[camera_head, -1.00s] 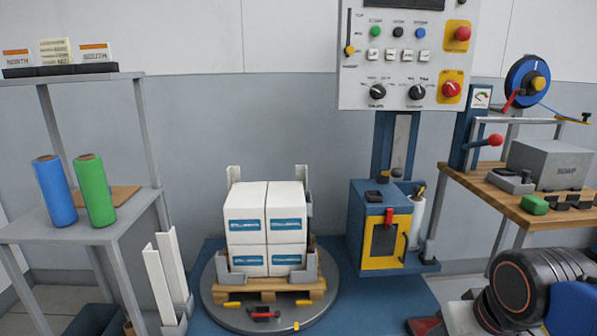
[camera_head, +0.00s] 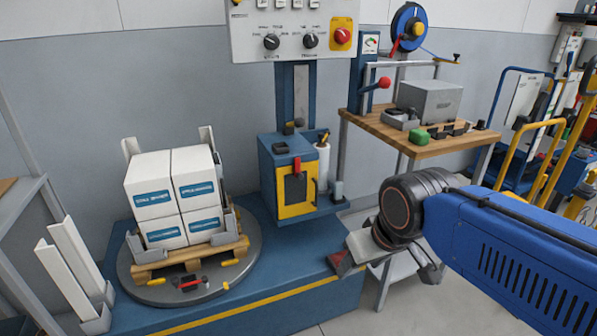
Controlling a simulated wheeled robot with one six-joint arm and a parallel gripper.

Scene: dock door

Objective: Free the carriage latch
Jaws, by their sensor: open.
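The wrapper's blue carriage (camera_head: 272,155) sits low on the blue mast. Its front has a yellow-framed door (camera_head: 284,210) with a dark panel. A red handle (camera_head: 297,166) hangs at the top of that door; I cannot tell whether it is the carriage latch. A small yellow-and-black lever (camera_head: 323,137) stands above the white film roll (camera_head: 322,165) at the carriage's right. My gripper (camera_head: 342,262), with a reddish tip, is open, below and right of the carriage and apart from it. My wrist hides part of it.
A loaded pallet (camera_head: 190,257) with white boxes stands on the round turntable (camera_head: 245,270) at left. The control panel (camera_head: 290,40) is above the carriage. A wooden bench (camera_head: 440,147) with a grey box (camera_head: 430,98) stands right. Yellow-railed carts (camera_head: 530,150) are farther right.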

